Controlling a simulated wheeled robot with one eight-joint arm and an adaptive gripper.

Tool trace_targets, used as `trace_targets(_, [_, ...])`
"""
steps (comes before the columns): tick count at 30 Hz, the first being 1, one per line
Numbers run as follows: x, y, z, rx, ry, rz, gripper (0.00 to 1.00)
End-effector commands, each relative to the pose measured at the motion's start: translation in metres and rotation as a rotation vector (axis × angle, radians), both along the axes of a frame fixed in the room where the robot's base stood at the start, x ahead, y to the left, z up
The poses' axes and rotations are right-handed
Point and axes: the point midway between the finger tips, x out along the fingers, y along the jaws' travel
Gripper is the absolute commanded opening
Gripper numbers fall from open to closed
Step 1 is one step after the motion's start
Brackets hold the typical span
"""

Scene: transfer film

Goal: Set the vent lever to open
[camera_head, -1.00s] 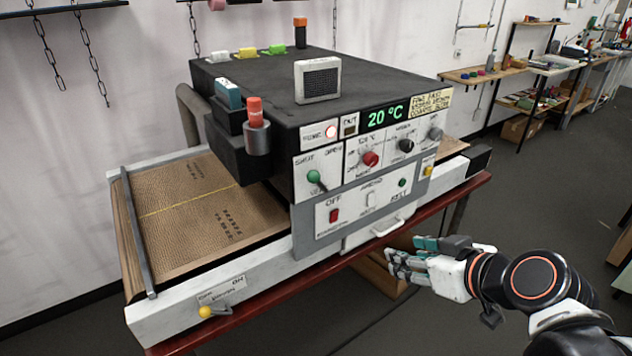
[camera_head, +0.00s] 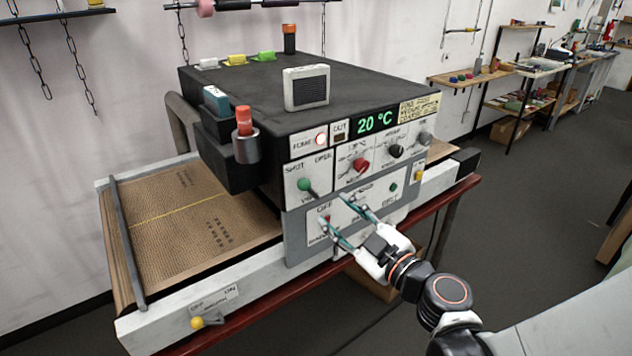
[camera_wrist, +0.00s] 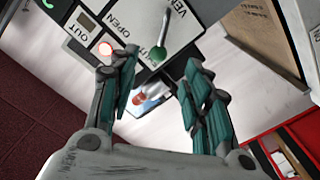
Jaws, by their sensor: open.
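The vent lever (camera_head: 304,184) has a green knob on a short metal stem, on a white plate marked SHUT at left and OPEN at right. Its knob leans up and left, toward SHUT. In the wrist view the green knob (camera_wrist: 158,52) lies beside the word SHUT, with OPEN farther left. My gripper (camera_head: 335,212) is open and empty in front of the lower panel, below and right of the lever. In the wrist view my gripper (camera_wrist: 160,66) has its fingers spread on either side of the knob's line of sight; no contact shows.
The temperature display (camera_head: 376,121) reads 20 °C above a red knob (camera_head: 361,165) and a black knob (camera_head: 396,151). A lit red fume lamp (camera_head: 320,139) is above the lever. The conveyor (camera_head: 190,225) extends left. A red-capped cylinder (camera_head: 245,135) juts out at the upper left.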

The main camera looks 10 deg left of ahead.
Motion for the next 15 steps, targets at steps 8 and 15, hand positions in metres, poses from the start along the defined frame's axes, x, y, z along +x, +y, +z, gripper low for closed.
trace_targets(8, [0.033, 0.039, -0.002, 0.0, 0.001, 0.003, 0.44])
trace_targets(15, [0.063, 0.072, -0.002, 0.0, 0.002, 0.004, 0.44])
